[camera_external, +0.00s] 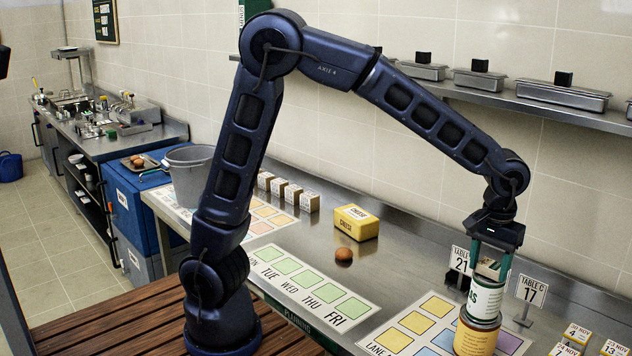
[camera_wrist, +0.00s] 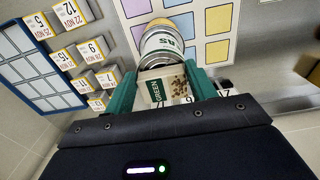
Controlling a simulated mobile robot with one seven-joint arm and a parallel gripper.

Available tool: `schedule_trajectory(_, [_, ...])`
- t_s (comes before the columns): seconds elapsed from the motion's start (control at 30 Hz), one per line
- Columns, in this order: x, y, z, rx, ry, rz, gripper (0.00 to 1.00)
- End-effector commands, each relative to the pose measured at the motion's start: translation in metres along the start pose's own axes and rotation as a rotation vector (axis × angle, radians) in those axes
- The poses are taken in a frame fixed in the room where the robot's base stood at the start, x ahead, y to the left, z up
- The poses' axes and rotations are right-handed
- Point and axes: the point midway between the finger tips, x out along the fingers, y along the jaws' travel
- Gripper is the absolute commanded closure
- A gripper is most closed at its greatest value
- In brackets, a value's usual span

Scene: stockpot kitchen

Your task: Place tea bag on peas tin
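The peas tin (camera_external: 483,298), white and green, stands upright on a mustard-yellow tin (camera_external: 474,338) at the front right of the counter; in the wrist view the peas tin (camera_wrist: 162,43) is just beyond my fingertips. My gripper (camera_external: 489,268) is directly above the peas tin, pointing down. Its two green fingers are on either side of the tea bag (camera_external: 487,269), a small pale packet with a green label reading "GREEN" in the wrist view (camera_wrist: 153,90), and appear to grip its edges. The tea bag is right at the tin's top; I cannot tell whether they touch.
Number signs, table 21 (camera_external: 460,260) and table 17 (camera_external: 531,290), stand close behind and beside the tins. Date-labelled blocks (camera_external: 578,334) are at the right. A yellow cheese box (camera_external: 356,222) and an egg (camera_external: 343,254) sit farther left. A wall shelf (camera_external: 520,92) holds lidded pans.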

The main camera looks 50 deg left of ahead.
Motion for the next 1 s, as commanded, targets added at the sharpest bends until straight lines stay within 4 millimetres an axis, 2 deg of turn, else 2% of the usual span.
schedule_trajectory(0.03, [0.0,0.0,0.0,0.0,0.0,0.0,0.35])
schedule_trajectory(0.1, [0.0,0.0,0.0,0.0,0.0,0.0,0.23])
schedule_trajectory(0.37, [-0.001,0.0,0.0,0.0,0.0,0.0,0.23])
schedule_trajectory(0.53, [-0.011,0.0,0.0,0.0,0.0,0.002,0.23])
schedule_trajectory(0.67, [-0.03,0.0,-0.001,0.0,0.001,0.003,0.23])
schedule_trajectory(1.0, [-0.094,0.0,-0.001,-0.001,0.001,0.003,0.23])
